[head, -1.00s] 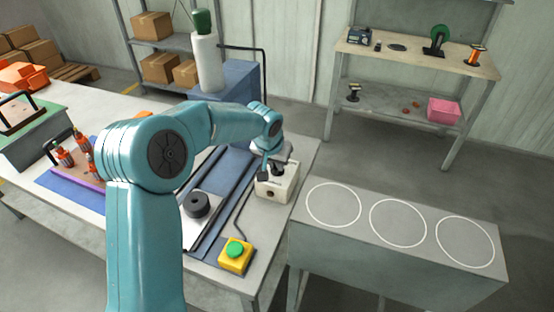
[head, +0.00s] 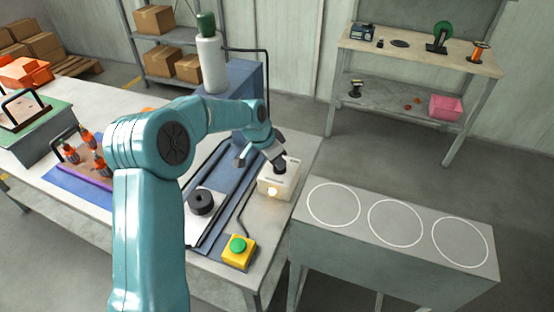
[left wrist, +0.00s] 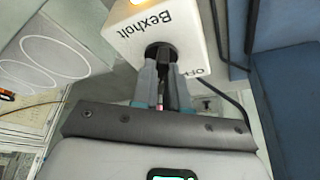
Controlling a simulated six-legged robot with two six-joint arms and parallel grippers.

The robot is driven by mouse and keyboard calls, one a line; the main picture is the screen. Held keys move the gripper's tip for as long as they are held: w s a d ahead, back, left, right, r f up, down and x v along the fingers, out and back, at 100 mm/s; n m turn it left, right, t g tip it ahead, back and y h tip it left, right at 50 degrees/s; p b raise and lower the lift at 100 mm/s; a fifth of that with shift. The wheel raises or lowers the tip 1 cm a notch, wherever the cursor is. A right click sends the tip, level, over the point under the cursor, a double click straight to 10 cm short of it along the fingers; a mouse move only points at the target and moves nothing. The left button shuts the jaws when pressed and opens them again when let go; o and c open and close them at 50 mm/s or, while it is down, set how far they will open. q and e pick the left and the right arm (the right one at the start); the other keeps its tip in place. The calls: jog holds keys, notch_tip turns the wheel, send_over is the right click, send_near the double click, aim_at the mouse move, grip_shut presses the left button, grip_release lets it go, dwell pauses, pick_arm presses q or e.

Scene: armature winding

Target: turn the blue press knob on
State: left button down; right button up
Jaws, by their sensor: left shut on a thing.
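A white control box (head: 288,185) stands on the table's right part, with a lit lamp (head: 272,191) on its near face. Its knob (head: 281,169) looks black. My left gripper (head: 278,158) reaches down to the knob, tilted. In the left wrist view, the fingers (left wrist: 161,85) are shut on the black knob (left wrist: 160,52) of the box (left wrist: 190,25), which bears the words "Bexholt" and "OFF"; the lamp glows at the upper left. The fingers partly hide the knob, so its pointer cannot be read. The blue press (head: 240,85) stands behind. My right gripper is not in view.
A yellow box with a green button (head: 238,252) sits at the table's front edge. A grey bench (head: 400,258) with white circles stands to the right.

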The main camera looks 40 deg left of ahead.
pick_arm(q)
jog(key=shift+w, duration=0.1)
dwell(0.3)
jog(key=c, duration=1.2)
grip_release()
jog(key=shift+o, duration=0.3)
jog(key=shift+w+f, duration=0.15)
jog(key=shift+w, duration=0.05)
jog(key=shift+s+r, duration=0.2)
jog(key=shift+s, duration=0.05)
jog(key=v, duration=1.5)
jog(key=shift+r+b, duration=0.3)
jog(key=shift+r, duration=0.15)
